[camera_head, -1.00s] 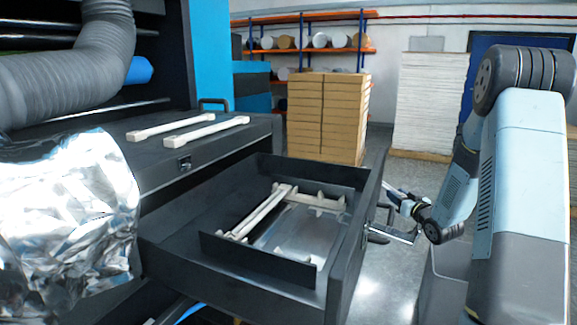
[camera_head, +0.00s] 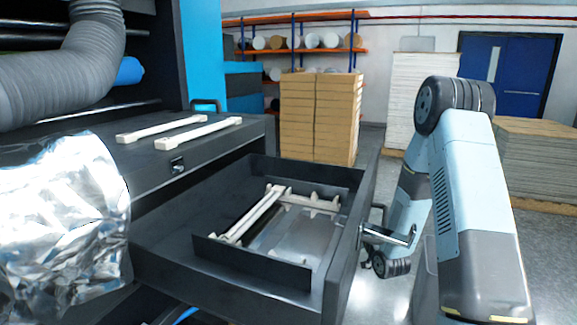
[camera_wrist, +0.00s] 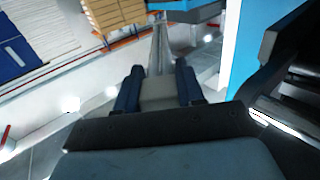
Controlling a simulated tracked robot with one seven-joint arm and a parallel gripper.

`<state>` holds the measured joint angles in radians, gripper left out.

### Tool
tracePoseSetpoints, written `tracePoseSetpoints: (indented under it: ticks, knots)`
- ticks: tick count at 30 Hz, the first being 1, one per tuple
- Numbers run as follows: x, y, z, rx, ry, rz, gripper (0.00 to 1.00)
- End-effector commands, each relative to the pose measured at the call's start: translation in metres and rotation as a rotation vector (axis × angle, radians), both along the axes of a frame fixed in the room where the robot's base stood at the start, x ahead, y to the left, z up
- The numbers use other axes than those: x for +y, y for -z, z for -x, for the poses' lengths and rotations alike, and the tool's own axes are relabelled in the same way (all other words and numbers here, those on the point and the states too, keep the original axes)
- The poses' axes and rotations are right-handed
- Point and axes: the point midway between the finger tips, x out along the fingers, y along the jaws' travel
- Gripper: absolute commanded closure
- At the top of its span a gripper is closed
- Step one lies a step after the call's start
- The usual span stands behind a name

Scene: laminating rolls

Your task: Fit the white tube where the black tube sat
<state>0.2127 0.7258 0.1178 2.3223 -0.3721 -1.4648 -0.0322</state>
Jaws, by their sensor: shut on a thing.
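My gripper (camera_wrist: 158,88) shows in the wrist view with its two dark fingers closed on a pale, squarish piece (camera_wrist: 158,97). I cannot tell whether this piece is part of the white tube. A narrow grey strip lies beyond the fingertips. In the head view the fingers are hidden, and my arm reaches down beside the drawer handle. The open dark drawer (camera_head: 180,258) holds a long off-white bar (camera_head: 252,216) and an off-white pegged rack (camera_head: 308,202). I cannot make out a clear black tube or its seat.
Two off-white bars (camera_head: 165,125) (camera_head: 200,133) lie on the dark cabinet top. Boxes (camera_head: 318,118) and shelves of rolls (camera_head: 300,42) stand behind.

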Motion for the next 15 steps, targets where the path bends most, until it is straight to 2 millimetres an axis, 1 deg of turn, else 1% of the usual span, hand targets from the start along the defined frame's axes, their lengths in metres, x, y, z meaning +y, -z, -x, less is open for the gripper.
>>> tracePoseSetpoints:
  ticks: [1, 9, 15]
  knots:
    - [0.000, 0.009, 0.001, 0.002, 0.017, -0.004, 0.93]
    - [0.000, 0.050, 0.011, 0.000, 0.118, -0.007, 0.92]
    - [-0.001, 0.075, 0.021, 0.007, 0.197, -0.002, 0.92]
